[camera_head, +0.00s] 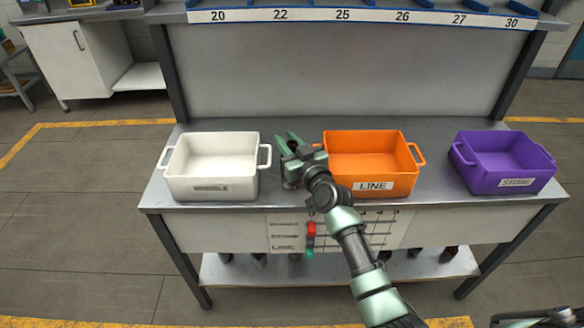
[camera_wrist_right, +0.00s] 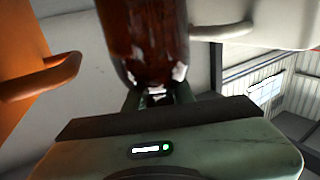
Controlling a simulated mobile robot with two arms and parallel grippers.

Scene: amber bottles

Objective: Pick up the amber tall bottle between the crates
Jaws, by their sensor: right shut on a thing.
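The amber tall bottle (camera_wrist_right: 145,40) fills the upper middle of the right wrist view, its lower end between the fingers. My right gripper (camera_head: 288,142) is between the white crate (camera_head: 212,193) and the orange crate (camera_head: 400,186) in the head view, and is shut on the bottle. In that view the gripper and wrist hide most or all of the bottle, and I cannot tell whether it touches the table. The handles of the orange crate (camera_wrist_right: 42,82) and the white crate (camera_wrist_right: 225,32) show on either side in the wrist view.
A purple crate (camera_head: 502,180) stands at the right of the grey table (camera_head: 160,192). Several dark bottles (camera_head: 258,260) stand on the lower shelf (camera_head: 240,274). A numbered rail (camera_head: 360,16) runs above the back panel. The table between the orange and purple crates is clear.

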